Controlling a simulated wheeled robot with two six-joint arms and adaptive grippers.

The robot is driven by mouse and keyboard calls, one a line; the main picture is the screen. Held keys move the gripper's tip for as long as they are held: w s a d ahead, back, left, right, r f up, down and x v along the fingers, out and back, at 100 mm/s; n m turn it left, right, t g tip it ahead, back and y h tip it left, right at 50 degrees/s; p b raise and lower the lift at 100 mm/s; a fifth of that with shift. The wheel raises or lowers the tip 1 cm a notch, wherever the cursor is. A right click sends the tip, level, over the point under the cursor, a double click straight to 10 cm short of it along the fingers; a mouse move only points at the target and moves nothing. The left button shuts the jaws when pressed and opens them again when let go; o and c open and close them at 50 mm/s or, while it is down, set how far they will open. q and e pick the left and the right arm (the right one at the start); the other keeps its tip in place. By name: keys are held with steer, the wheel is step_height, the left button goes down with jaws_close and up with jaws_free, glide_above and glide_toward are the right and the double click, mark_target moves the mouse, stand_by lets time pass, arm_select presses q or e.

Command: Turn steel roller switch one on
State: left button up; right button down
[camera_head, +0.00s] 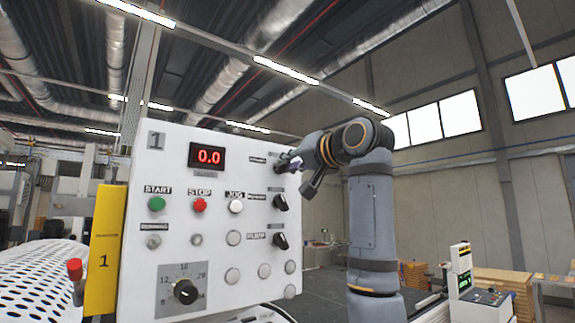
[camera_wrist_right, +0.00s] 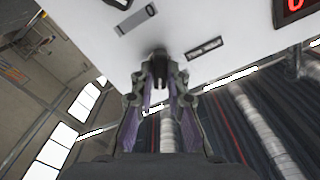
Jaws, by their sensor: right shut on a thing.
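The white control panel (camera_head: 215,270), marked 1, stands in the middle of the head view. Three black rotary switches run down its right side. My right gripper (camera_head: 287,163) is at the top one (camera_head: 279,168) and hides part of it. In the right wrist view, my right gripper (camera_wrist_right: 160,82) has its fingertips closed around the dark knob (camera_wrist_right: 158,56) of that switch, against the white panel face. The knob's exact angle is hard to tell. The middle switch (camera_head: 281,203) and the lower switch (camera_head: 281,241) are free. My left gripper is not in view.
The panel also has a green START button (camera_head: 156,204), a red STOP button (camera_head: 199,206), a white JOG button (camera_head: 236,206), a dial (camera_head: 185,291) and a red 0.0 display (camera_head: 208,156). A yellow box (camera_head: 104,250) is on its left edge.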

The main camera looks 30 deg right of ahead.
steer(key=c, duration=1.3)
jaws_free()
steer(key=shift+c, duration=0.2)
steer(key=s+d, duration=0.1)
steer(key=s, duration=1.1)
steer(key=shift+d, duration=0.35)
steer(key=shift+w, duration=0.1)
